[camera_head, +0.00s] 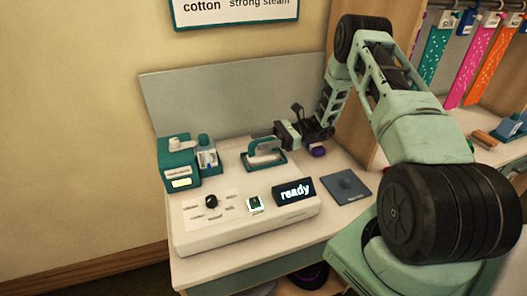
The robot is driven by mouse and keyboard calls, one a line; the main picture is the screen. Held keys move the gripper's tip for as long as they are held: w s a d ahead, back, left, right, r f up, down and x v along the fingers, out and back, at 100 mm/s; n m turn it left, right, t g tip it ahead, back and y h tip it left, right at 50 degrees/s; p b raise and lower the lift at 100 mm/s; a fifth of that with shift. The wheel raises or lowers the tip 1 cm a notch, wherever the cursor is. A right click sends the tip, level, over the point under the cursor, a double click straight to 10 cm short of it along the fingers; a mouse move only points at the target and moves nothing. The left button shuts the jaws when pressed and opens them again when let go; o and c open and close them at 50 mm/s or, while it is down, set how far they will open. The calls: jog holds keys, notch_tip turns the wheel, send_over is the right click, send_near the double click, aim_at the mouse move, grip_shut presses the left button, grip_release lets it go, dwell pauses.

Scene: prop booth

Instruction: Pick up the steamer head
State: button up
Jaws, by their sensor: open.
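What looks like the steamer head (266,147), a pale grey piece with a looped handle, sits on a teal holder (280,162) near the back of the white table. My gripper (280,133) is just right of and behind its handle, reaching in from the right. It is open, and I see nothing between the fingers. The fingers are small in this view, and I cannot tell whether they touch the handle.
A white console (240,229) with a knob and a "ready" display (294,191) fills the table's front. A teal unit (179,163) stands at left. A dark blue pad (346,187) and a purple item (318,151) lie at right. A grey panel (220,103) stands behind.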

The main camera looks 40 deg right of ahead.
grip_shut()
dwell(1.4)
